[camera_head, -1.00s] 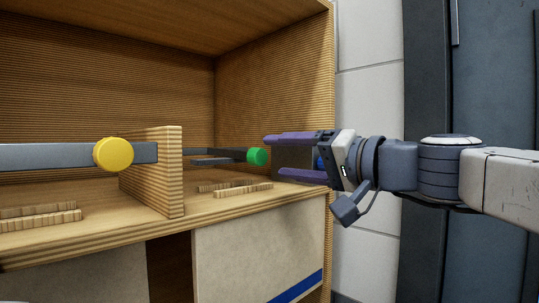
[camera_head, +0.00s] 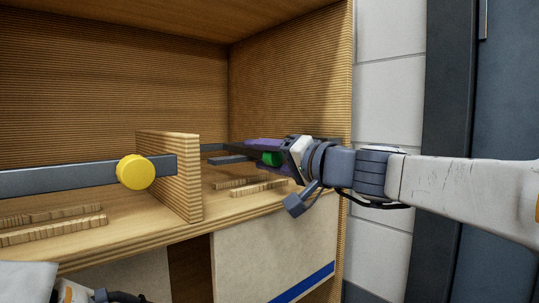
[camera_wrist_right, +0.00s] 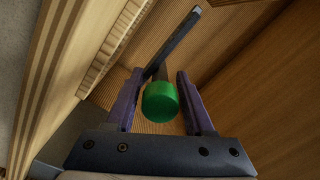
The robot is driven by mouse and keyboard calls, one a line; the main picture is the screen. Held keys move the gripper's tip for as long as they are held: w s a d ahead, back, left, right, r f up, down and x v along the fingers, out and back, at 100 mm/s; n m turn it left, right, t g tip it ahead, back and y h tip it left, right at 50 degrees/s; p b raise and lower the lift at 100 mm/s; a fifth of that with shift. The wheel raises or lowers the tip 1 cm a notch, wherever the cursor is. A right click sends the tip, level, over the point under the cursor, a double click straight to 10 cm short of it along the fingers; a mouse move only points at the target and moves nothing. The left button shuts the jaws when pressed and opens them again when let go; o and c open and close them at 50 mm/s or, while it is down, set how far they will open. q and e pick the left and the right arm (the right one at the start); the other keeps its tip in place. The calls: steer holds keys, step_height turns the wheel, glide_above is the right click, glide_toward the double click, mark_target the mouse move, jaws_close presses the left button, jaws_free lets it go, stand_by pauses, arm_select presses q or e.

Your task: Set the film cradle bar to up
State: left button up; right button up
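A dark bar ending in a green knob (camera_head: 271,158) is in the right bay of the wooden cabinet. My right gripper (camera_head: 248,152) reaches in from the right with its fingers on either side of this knob. In the right wrist view the green knob (camera_wrist_right: 160,101) sits between the two purple fingers, with a small gap on each side, so the gripper is open. A grey bar (camera_head: 80,180) with a yellow knob (camera_head: 135,172) lies in the left bay. I cannot tell which bar is the film cradle bar. My left gripper is not seen.
An upright wooden divider (camera_head: 180,178) stands between the bays, left of my right gripper. Notched wooden strips (camera_head: 250,186) lie on the cabinet floor. The cabinet's right side wall (camera_head: 290,90) is close to my right arm. Pale panels (camera_head: 275,250) hang below.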

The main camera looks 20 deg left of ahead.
jaws_close()
stand_by(1.2)
